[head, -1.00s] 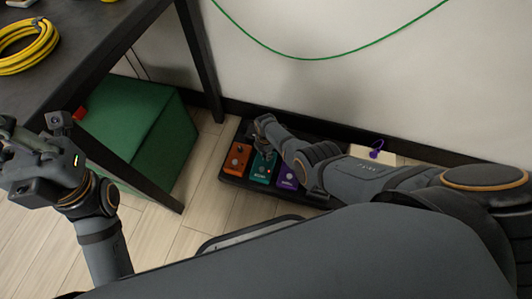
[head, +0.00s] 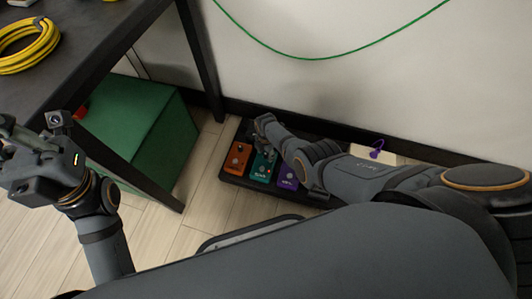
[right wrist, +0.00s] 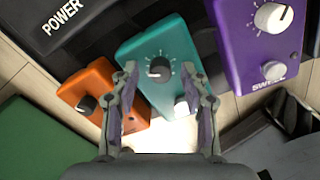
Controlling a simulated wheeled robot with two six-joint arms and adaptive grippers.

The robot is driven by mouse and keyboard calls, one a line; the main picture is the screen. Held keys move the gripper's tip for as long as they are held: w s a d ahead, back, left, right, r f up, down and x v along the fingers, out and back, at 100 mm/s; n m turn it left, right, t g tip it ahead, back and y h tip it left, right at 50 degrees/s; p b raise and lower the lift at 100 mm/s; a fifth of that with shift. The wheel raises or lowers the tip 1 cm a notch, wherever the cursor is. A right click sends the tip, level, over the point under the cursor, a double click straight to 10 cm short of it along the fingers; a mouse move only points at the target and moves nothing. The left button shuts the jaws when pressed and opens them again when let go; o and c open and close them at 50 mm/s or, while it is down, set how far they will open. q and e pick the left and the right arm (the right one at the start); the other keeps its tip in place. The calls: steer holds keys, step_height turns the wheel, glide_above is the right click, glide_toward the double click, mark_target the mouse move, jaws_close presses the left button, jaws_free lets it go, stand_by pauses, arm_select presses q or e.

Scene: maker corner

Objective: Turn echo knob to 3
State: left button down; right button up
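The teal pedal (head: 261,172) stands on the black pedalboard between an orange and a purple pedal; its label looks like ECHO. In the right wrist view the teal pedal (right wrist: 150,43) shows a dark knob (right wrist: 159,69) ringed by white tick marks, and a pale footswitch (right wrist: 182,106). The knob's setting is too small to read. My right gripper (head: 264,138) is over the teal pedal. In the right wrist view the right gripper (right wrist: 160,72) is open, one finger on each side of the knob; contact cannot be told. My left gripper (head: 18,165) is at the left edge, its fingers unclear.
The orange pedal (head: 238,158) and purple pedal (head: 288,178) closely flank the teal one on the pedalboard (head: 232,178). A green box (head: 150,140) sits under the dark table (head: 85,60). A pale box with a purple item (head: 376,151) lies by the wall. Floor is free in front.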

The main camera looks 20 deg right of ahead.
mark_target(266, 155)
steer(key=shift+r, duration=0.15)
step_height(266, 155, up, 12)
stand_by(0.6)
stand_by(0.4)
